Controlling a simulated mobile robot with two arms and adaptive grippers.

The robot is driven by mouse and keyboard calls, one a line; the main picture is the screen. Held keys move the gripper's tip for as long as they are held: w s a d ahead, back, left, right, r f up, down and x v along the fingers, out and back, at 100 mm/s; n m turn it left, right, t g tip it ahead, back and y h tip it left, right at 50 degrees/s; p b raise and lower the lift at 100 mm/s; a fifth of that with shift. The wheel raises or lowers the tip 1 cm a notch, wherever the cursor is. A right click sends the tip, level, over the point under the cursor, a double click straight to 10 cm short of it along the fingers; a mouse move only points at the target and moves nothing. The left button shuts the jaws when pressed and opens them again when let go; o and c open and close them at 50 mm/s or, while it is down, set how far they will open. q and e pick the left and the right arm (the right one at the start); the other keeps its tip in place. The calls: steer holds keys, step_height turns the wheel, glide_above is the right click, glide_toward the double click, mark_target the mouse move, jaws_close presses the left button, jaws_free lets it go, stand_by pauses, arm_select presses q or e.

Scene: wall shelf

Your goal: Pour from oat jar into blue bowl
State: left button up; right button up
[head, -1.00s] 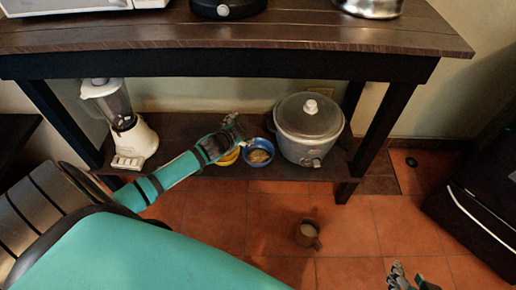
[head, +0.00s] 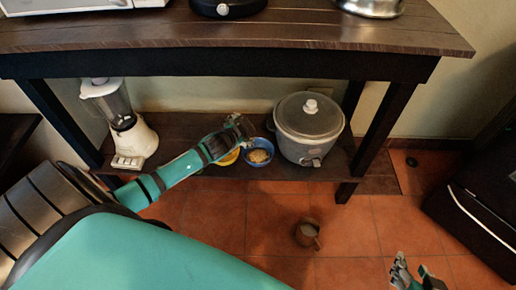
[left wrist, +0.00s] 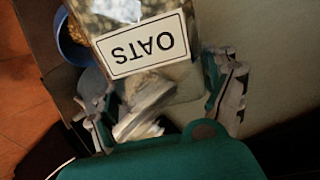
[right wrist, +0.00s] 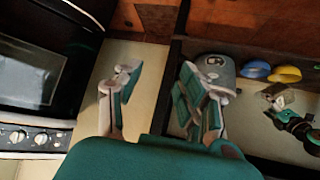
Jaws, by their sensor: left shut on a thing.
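My left gripper (head: 241,127) is shut on the oat jar, above the lower shelf beside the blue bowl. The jar (left wrist: 168,20) is clear with a white OATS label, upside down in the left wrist view, and oats show behind the label. In the head view the gripper mostly hides the jar, so I cannot tell its exact tilt. The blue bowl (head: 259,163) stands on the lower shelf with pale oats in it. Its rim (left wrist: 63,42) also shows beside the jar in the left wrist view. My right gripper (right wrist: 160,76) is open and empty, away from the shelf.
A yellow bowl (head: 229,158) stands left of the blue bowl, partly hidden by my left gripper. A slow cooker (head: 309,128) stands close on the right. A blender (head: 132,135) stands at the left. The tabletop (head: 290,35) overhangs the shelf. A brown mug (head: 307,235) is on the floor.

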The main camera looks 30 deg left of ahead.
mark_target(251, 133)
arm_select(q)
steer(key=shift+w+f+g, duration=0.2)
steer(key=shift+f+g, duration=0.05)
steer(key=shift+g, duration=0.05)
arm_select(e)
steer(key=shift+w+a+r+t, duration=0.3)
steer(key=shift+w+r+t, duration=0.2)
steer(key=shift+w+r, duration=0.05)
stand_by(0.4)
arm_select(q)
steer(key=shift+w+d+f+m+g+y+b, duration=0.2)
steer(key=shift+d+f+m+g+y+b, duration=0.1)
steer(key=shift+m+y+b, duration=0.15)
arm_select(e)
steer(key=shift+w+a+r+t, duration=0.2)
steer(key=shift+w+r+t, duration=0.2)
steer(key=shift+w+r, duration=0.1)
stand_by(0.7)
arm_select(q)
steer(key=shift+w+d+f+m+g+y, duration=0.25)
steer(key=shift+f+m+g+y, duration=0.1)
steer(key=shift+g, duration=0.15)
arm_select(e)
steer(key=shift+w+a+r+t+y, duration=0.25)
steer(key=shift+w+r+t, duration=0.25)
steer(key=shift+r, duration=0.15)
steer(key=shift+w+a+r+t+y, duration=0.15)
steer(key=shift+w+r+t+y, duration=0.1)
steer(key=shift+w+r+t, duration=0.25)
stand_by(0.4)
